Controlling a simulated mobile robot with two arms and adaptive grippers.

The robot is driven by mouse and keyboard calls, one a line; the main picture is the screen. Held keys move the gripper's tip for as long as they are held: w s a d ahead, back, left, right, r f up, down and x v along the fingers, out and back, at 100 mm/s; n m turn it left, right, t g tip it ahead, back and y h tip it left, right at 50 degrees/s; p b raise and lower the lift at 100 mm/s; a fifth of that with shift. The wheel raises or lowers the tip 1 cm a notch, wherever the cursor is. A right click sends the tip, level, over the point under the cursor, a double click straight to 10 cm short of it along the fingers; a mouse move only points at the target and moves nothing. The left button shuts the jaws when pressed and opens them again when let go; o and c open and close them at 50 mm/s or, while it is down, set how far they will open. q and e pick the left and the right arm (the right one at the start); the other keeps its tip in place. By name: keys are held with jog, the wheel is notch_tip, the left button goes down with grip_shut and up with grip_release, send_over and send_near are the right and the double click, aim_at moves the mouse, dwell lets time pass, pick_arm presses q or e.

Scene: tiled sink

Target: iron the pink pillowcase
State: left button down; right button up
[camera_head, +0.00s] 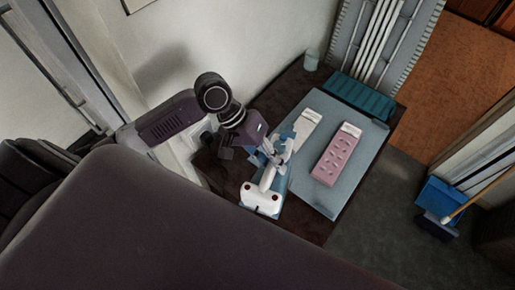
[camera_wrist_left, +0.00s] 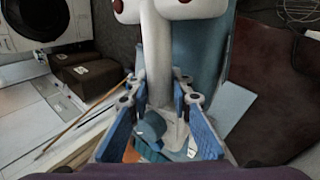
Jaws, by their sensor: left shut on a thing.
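The pink pillowcase (camera_head: 331,166) lies flat on a blue-grey mat (camera_head: 322,204) on the dark table, with a white band at its far end. My left gripper (camera_head: 274,152) is shut on the white handle of an iron-like tool (camera_head: 262,199), to the left of the pillowcase and apart from it. In the left wrist view the blue fingers (camera_wrist_left: 163,88) close around the white handle (camera_wrist_left: 158,52). Part of the tool is hidden by the gripper, and its contact with the surface below cannot be told. My right gripper is not in view.
A teal tray-like box (camera_head: 360,95) sits at the table's far end, near a small pale cup (camera_head: 311,60). A whitish item (camera_head: 307,121) lies on the mat's far left. A blue dustpan-like object (camera_head: 440,198) stands on the floor at right. The mat right of the pillowcase is clear.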

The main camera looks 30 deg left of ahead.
pick_arm(q)
jog(key=w+d+r+p, duration=0.4)
jog(key=w+d+p, duration=0.35)
jog(key=d, duration=0.55)
jog(key=f+b, duration=0.1)
jog(key=b, duration=0.1)
jog(key=w+f+b, duration=0.1)
jog(key=f+b, duration=0.1)
jog(key=d+f+b, duration=0.1)
jog(key=b, duration=0.1)
jog(key=shift+w+d+f, duration=0.1)
jog(key=shift+w+f, duration=0.05)
jog(key=shift+f, duration=0.1)
jog(key=shift+r, duration=0.1)
